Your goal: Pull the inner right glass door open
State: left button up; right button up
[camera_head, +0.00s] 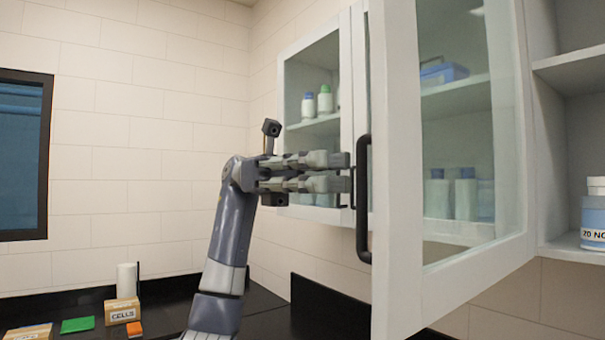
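A white-framed glass door (399,180) stands swung out towards me at the middle right, its free edge on the left. It appears to be the inner right door. Its black bar handle (364,200) is upright on the left stile. My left gripper (349,172) is just left of this handle, with its fingers pointing right. The two fingers are parallel with a gap between them, and no thing shows held. Whether the tips touch the handle cannot be told. Another glass door (295,130) further left looks closed. My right gripper is not in view.
Bottles and a blue box (443,73) show through the glass. Open shelves (570,72) at right hold a labelled bottle (594,215). Below, the black counter (262,302) holds a "CELLS" box (122,311), a white cylinder (127,280) and a green item (77,325).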

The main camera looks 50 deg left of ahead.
pick_arm(q)
jog(key=shift+w+a, duration=0.15)
jog(key=shift+a, duration=1.05)
jog(key=shift+w+a, duration=0.15)
jog(key=shift+a, duration=1)
